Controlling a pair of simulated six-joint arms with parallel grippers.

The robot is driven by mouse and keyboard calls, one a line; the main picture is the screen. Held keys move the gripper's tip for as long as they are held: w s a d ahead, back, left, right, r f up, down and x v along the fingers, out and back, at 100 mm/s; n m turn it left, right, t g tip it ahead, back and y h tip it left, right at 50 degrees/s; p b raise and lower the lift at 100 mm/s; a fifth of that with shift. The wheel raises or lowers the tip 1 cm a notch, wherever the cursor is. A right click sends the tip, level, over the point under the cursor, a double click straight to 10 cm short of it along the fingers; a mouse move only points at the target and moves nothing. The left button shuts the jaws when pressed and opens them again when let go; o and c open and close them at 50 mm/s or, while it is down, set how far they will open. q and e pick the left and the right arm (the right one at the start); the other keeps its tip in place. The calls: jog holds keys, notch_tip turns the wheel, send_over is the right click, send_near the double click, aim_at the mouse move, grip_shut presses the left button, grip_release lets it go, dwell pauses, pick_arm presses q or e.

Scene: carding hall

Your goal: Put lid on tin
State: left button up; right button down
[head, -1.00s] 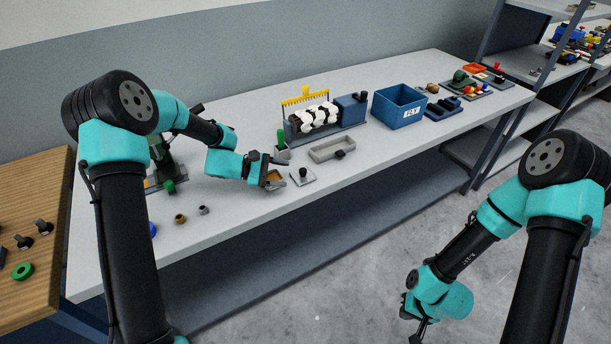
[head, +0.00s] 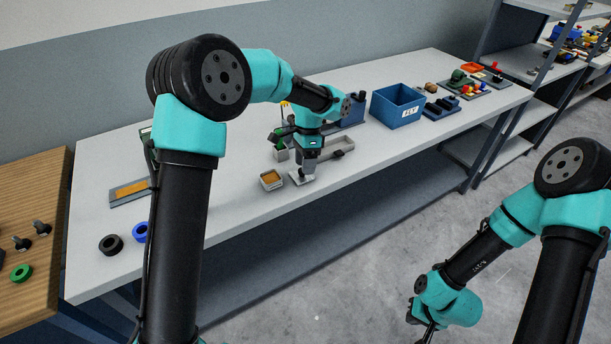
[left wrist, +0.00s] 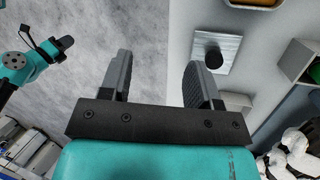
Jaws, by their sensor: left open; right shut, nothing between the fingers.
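The tin (head: 271,181) is a small open square box with orange-brown contents, standing on the bench. The lid (head: 296,180) is a flat grey square plate just right of the tin, lying apart from it. In the left wrist view the lid (left wrist: 230,44) shows its black knob, and a corner of the tin (left wrist: 262,2) is cut by the top edge. My left gripper (head: 306,171) is open and empty, pointing down over the lid and partly hiding it. My right gripper (head: 428,335) is shut and low over the floor.
A grey shallow tray (head: 338,147) and a small grey box (head: 281,155) stand close behind the lid. A blue bin (head: 397,106) is farther right. Black (head: 111,244) and blue rings lie at the bench's left end. Bench surface right of the lid is clear.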

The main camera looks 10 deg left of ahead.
pick_arm(q)
jog(key=w+d+r+m+t+y, duration=0.4)
jog(key=w+r+m, duration=0.1)
jog(key=r+m, duration=0.1)
jog(key=shift+w+d+r+m+y, duration=0.2)
jog(key=shift+d+r+m+y, duration=0.15)
jog(key=shift+r, duration=0.55)
send_over(309, 176)
notch_tip(309, 176, down, 11)
jog(key=shift+f, duration=0.15)
jog(key=shift+x, duration=2.55)
jog(key=shift+s, duration=0.1)
